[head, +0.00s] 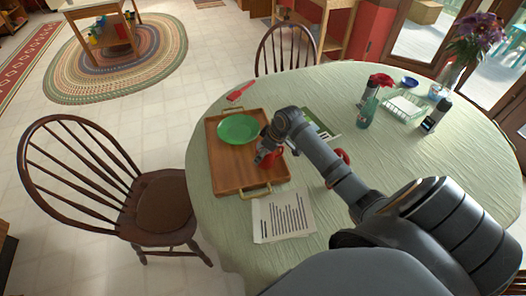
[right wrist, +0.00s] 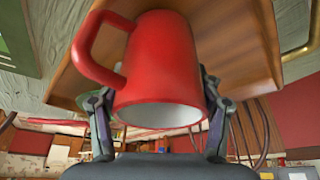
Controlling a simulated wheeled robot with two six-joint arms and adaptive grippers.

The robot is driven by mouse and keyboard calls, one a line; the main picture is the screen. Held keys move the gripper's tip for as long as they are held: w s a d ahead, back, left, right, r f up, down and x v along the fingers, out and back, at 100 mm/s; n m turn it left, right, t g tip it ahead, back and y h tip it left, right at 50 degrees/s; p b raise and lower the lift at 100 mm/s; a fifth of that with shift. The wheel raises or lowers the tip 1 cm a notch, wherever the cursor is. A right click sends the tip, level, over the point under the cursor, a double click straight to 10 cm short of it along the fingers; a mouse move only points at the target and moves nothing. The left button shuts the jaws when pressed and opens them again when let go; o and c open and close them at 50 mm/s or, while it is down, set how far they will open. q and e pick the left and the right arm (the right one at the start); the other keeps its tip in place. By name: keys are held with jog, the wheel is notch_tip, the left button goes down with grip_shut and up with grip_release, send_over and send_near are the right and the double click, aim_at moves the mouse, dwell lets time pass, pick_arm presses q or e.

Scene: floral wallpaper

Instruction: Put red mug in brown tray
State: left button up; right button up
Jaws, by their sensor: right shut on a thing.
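The red mug (right wrist: 160,70) is between the fingers of my right gripper (right wrist: 158,105), one finger on each side, with its handle to the left in the right wrist view. In the head view the mug (head: 272,160) is mostly hidden by the gripper (head: 265,155), at the right part of the brown tray (head: 238,178). The brown tray also fills the background in the right wrist view (right wrist: 240,45). I cannot tell if the mug touches the tray. A green plate (head: 238,128) lies in the tray. My left gripper is not in view.
A printed sheet (head: 283,214) lies just in front of the tray. A red object (head: 343,157) is partly hidden behind my right arm. A green bottle (head: 368,110), a rack (head: 405,108) and a flower vase (head: 450,75) stand at the back right. A chair (head: 110,190) is at left.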

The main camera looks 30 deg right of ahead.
jog(key=shift+f, duration=0.25)
jog(key=o, duration=1.4)
jog(key=shift+c, duration=0.2)
jog(key=shift+r, duration=0.25)
jog(key=v, duration=1.1)
jog(key=shift+s+d+r, duration=0.1)
jog(key=shift+r, duration=0.15)
jog(key=shift+s+r, duration=0.1)
jog(key=shift+r, duration=0.15)
jog(key=shift+r+p, duration=0.1)
jog(key=shift+p, duration=0.2)
